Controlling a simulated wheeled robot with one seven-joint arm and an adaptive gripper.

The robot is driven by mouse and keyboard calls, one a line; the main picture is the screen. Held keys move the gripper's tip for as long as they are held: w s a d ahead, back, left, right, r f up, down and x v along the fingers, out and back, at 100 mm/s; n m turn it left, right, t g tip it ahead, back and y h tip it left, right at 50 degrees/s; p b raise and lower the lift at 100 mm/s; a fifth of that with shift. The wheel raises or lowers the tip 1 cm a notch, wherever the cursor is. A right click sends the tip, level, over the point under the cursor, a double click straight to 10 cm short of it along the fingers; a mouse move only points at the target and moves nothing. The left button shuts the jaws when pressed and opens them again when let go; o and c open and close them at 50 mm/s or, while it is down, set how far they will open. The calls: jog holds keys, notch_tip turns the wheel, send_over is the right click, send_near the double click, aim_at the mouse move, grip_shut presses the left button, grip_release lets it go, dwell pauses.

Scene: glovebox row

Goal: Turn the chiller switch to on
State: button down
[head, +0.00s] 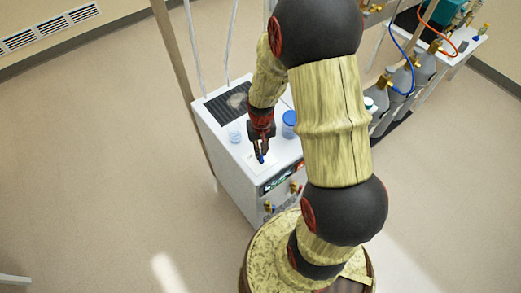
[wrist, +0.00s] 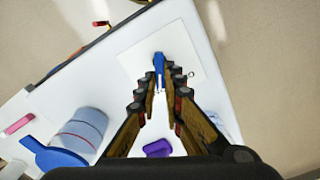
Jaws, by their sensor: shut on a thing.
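The chiller is a white box (head: 228,160) with a dark grille on top and a small display on its front. Its switch is a blue lever (wrist: 159,66) on a pale square plate (wrist: 190,48), on the white top near an edge. My gripper (head: 261,155) points down at the top. In the wrist view, my gripper (wrist: 162,80) has its fingertips on both sides of the blue lever, shut on it. The fingers hide part of the lever and its base. No on or off marking is readable.
A jar with a blue lid (head: 289,122) and a small clear cup (head: 235,136) stand on the chiller's top near my gripper. A purple object (wrist: 158,148) lies near my fingers. Gas bottles (head: 401,80) stand to the right. The floor at left is clear.

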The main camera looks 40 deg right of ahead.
jog(key=shift+m, duration=0.4)
jog(key=c, duration=2)
grip_release()
jog(key=shift+c, duration=0.2)
jog(key=shift+o, duration=0.6)
notch_tip(320, 180, up, 12)
